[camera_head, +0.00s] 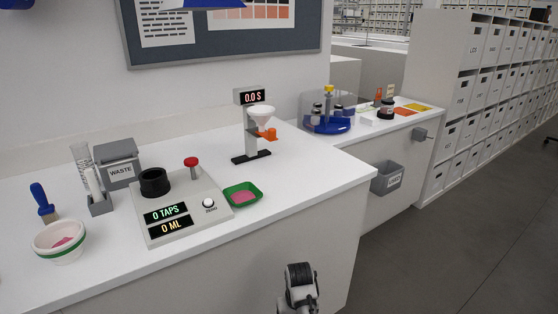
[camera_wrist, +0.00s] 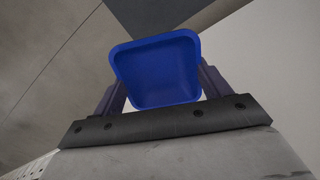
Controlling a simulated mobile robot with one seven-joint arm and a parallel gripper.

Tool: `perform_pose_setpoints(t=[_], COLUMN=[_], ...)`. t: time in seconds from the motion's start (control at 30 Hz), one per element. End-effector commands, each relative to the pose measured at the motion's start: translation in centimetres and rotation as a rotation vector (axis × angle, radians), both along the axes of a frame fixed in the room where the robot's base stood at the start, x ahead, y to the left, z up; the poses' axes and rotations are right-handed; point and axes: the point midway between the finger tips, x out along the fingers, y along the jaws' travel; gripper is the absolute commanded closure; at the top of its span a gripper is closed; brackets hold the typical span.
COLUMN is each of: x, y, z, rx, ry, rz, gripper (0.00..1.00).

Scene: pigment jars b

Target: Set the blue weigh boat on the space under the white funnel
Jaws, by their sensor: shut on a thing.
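In the wrist view my gripper (camera_wrist: 158,84) is shut on the blue weigh boat (camera_wrist: 160,70), with one dark finger at each side of it. The inside of the boat faces the camera and looks empty. In the head view the white funnel (camera_head: 262,115) sits on a grey stand with an orange part (camera_head: 267,134) just below it. The stand's black base (camera_head: 250,157) rests on the white counter, and the space under the funnel looks clear. I cannot make out the gripper or the held boat in the head view; part of my arm shows at the bottom.
A green weigh boat (camera_head: 254,187) with pink powder lies in front of the stand. A tap device (camera_head: 218,217) with displays stands left of it, near a grey waste bin (camera_head: 121,172). A blue carousel (camera_head: 329,126) stands behind to the right. The counter's front edge is near.

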Motion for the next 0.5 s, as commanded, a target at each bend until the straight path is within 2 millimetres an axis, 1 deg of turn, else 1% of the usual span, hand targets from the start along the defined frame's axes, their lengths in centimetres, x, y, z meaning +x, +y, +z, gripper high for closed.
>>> perform_pose_setpoints(t=[0.03, 0.1, 0.2, 0.33, 0.5], x=[-1.2, -2.4, -4.0, -5.5, -6.4], y=[1.1, 2.2, 3.4, 4.5, 5.2], z=[-1.6, -3.4, -5.4, -7.1, -8.0], rx=[0.007, 0.007, 0.005, 0.003, 0.001], ry=[0.007, 0.005, 0.004, 0.002, 0.0], rz=[-0.034, -0.083, -0.14, -0.189, -0.215], gripper=[0.45, 0.45, 0.45, 0.45, 0.45])
